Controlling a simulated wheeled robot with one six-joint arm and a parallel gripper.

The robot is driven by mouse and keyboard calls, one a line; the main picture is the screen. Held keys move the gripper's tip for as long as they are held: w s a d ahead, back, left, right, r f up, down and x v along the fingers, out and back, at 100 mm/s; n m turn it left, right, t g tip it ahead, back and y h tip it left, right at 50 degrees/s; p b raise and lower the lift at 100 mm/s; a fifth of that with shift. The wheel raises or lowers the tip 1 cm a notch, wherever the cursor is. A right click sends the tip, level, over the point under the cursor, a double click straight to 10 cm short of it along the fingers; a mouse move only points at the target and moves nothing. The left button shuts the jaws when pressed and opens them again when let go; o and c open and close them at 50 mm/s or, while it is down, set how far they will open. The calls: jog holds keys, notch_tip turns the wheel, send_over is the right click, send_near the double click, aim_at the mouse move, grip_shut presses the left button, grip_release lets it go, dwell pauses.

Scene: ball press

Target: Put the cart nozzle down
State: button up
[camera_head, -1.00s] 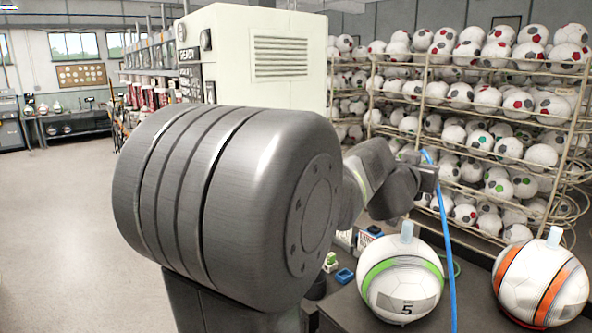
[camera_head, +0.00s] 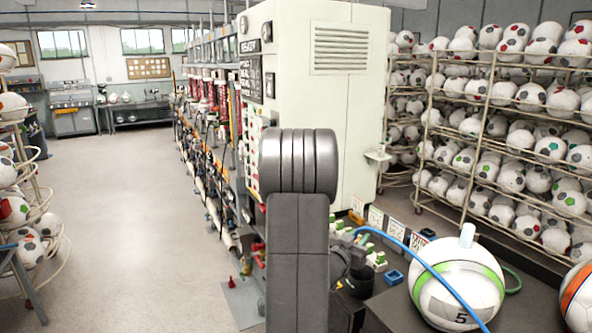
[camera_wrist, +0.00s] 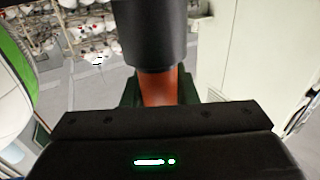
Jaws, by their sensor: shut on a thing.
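In the wrist view my gripper (camera_wrist: 158,90) is shut on the cart nozzle (camera_wrist: 150,35), a dark cylinder with an orange-brown part between the dark green fingers. In the head view my arm link hides most of the gripper, and I cannot make out the nozzle there. A blue hose (camera_head: 432,268) runs from near my wrist across the ball with the green band (camera_head: 462,285). Whether the nozzle touches any holder cannot be told.
The ball with the green band stands on a dark bench (camera_head: 395,312), beside an orange-banded ball (camera_head: 577,300). A tall pale cabinet (camera_head: 345,100) stands behind my arm. Open floor (camera_head: 130,210) lies left.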

jog(key=s+a+f+n+t+y, duration=0.1)
jog(key=a+f+n+y, duration=0.15)
jog(key=a+f, duration=0.45)
jog(key=a+f+n+t+y, duration=0.1)
jog(key=a+f+t+y, duration=0.15)
jog(key=a, duration=0.75)
notch_tip(320, 180, down, 10)
jog(key=s+n+y, duration=0.2)
jog(key=n+y, duration=0.1)
jog(key=y, duration=0.2)
jog(key=shift+s+a+n+y+b, duration=0.15)
jog(key=shift+s+n+y+b, duration=0.15)
jog(key=shift+n+b, duration=0.05)
